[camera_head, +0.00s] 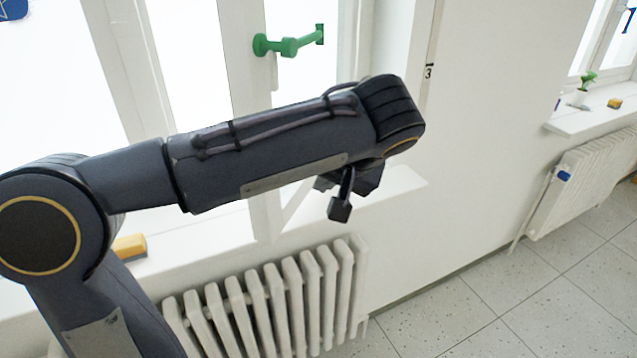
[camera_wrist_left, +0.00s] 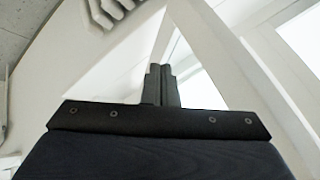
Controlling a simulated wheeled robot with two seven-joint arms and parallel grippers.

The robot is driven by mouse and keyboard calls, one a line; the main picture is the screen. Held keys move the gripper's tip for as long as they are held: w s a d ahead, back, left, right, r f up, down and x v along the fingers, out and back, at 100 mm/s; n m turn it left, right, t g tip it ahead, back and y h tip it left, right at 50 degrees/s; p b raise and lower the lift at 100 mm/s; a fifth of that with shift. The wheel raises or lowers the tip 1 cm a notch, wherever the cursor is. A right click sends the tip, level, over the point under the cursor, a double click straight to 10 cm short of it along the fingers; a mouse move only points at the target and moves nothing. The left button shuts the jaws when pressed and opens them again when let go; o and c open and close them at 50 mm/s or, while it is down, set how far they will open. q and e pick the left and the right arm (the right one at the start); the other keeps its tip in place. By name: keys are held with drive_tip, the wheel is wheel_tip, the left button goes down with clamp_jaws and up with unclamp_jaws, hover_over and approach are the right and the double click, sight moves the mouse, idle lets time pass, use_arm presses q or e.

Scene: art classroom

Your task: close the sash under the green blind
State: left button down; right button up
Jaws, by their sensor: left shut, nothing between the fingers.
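A white window sash (camera_head: 240,70) with a green handle (camera_head: 290,46) stands behind my left arm in the head view. Its lower rail runs obliquely over the sill, so it appears to stand ajar; my forearm hides much of it. No green blind is in view. My left gripper (camera_head: 341,207) hangs below the wrist, near the right end of the sill, mostly hidden by the arm. In the left wrist view its fingers (camera_wrist_left: 161,76) are together and empty, with white frame parts beyond them. I cannot tell whether they touch the sash. My right gripper is out of view.
A yellow-orange block (camera_head: 129,246) lies on the near sill (camera_head: 400,184). A white radiator (camera_head: 290,295) stands below it. The tiled floor between is clear.

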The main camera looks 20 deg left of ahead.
use_arm(q)
drive_tip(key=w+a+f+p, duration=0.2)
drive_tip(key=w+a+f, duration=0.1)
drive_tip(key=a+f, duration=0.4)
drive_tip(key=shift+w+a+f, duration=0.15)
drive_tip(key=shift+a+f, duration=0.25)
drive_tip(key=shift+a, duration=0.55)
drive_tip(key=shift+a, duration=0.1)
